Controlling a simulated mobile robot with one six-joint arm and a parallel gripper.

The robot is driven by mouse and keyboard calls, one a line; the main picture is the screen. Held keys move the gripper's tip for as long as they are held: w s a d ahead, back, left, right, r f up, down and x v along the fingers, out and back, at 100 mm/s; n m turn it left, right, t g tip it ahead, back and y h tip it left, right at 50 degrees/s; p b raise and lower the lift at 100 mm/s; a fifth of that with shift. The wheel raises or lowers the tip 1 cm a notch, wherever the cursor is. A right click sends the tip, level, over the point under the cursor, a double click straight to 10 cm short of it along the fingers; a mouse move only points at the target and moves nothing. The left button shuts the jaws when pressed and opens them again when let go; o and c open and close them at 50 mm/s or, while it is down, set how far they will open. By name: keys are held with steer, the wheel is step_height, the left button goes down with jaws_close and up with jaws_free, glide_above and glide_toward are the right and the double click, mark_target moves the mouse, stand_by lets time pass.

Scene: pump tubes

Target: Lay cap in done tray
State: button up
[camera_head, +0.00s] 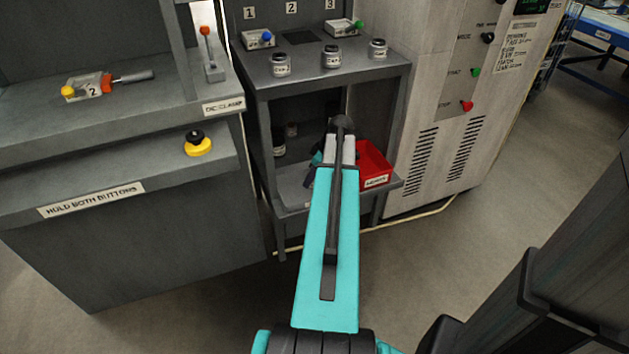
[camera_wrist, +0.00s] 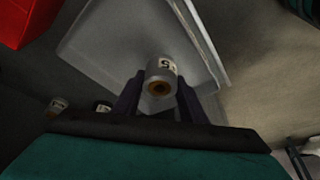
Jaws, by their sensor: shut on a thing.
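My gripper (camera_wrist: 160,98) is shut on a small grey cylinder with a pale label and a brown-orange end, which I take as the cap (camera_wrist: 161,70). It sits between the two dark fingers. A pale grey tray with a raised rim (camera_wrist: 108,32) lies behind the cap in the wrist view; I cannot read a name on it, nor tell the gap between cap and tray.
A red bin (camera_head: 373,158) stands just right of my arm on the lower shelf; it also shows at the wrist view's upper left (camera_wrist: 22,20). The rack's upper shelf (camera_head: 305,70) above holds several jars. Small jars (camera_wrist: 57,105) stand at the wrist view's left.

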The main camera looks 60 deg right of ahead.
steer(key=shift+w+d, duration=0.1)
steer(key=shift+d, duration=0.25)
steer(key=shift+d+f, duration=0.1)
steer(key=shift+f, duration=0.25)
steer(key=shift+f+b, duration=0.55)
steer(key=shift+f, duration=0.85)
steer(key=shift+f, duration=0.1)
steer(key=o, duration=1.2)
steer(key=p+v, duration=0.2)
steer(key=v, duration=1)
